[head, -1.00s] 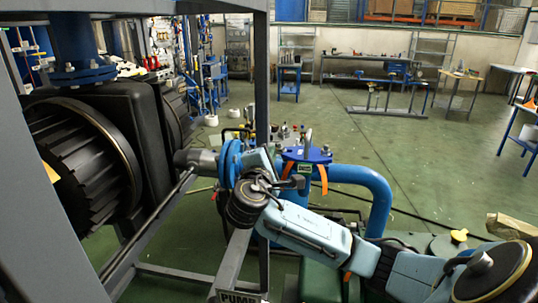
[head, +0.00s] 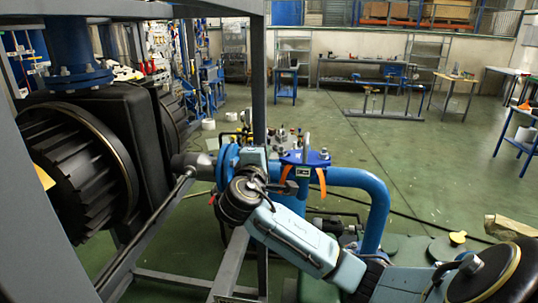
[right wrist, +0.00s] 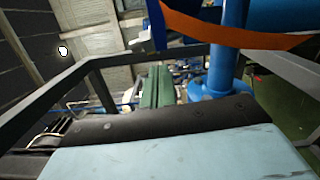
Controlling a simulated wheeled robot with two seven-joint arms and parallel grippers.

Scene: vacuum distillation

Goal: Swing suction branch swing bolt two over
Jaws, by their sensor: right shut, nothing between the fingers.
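A blue flanged cover (head: 305,158) sits on the blue suction pipework, with an upright metal bolt (head: 306,143) at its rim and orange straps (head: 320,180) hanging from it. I cannot tell which swing bolt is number two. My right gripper (head: 284,188) is shut and empty, just left of and below the cover, by a strap. Its fingertips are small and partly hidden by my wrist; I cannot tell whether they touch anything. In the right wrist view, an orange strap (right wrist: 235,30) crosses the top, and the fingers are not seen. My left gripper is not in view.
A round blue flange (head: 228,165) stands close left of my right wrist. A grey frame post (head: 260,75) rises behind it, and a black ribbed machine (head: 75,165) fills the left. A blue curved pipe (head: 375,195) is at the right. Green floor lies open beyond.

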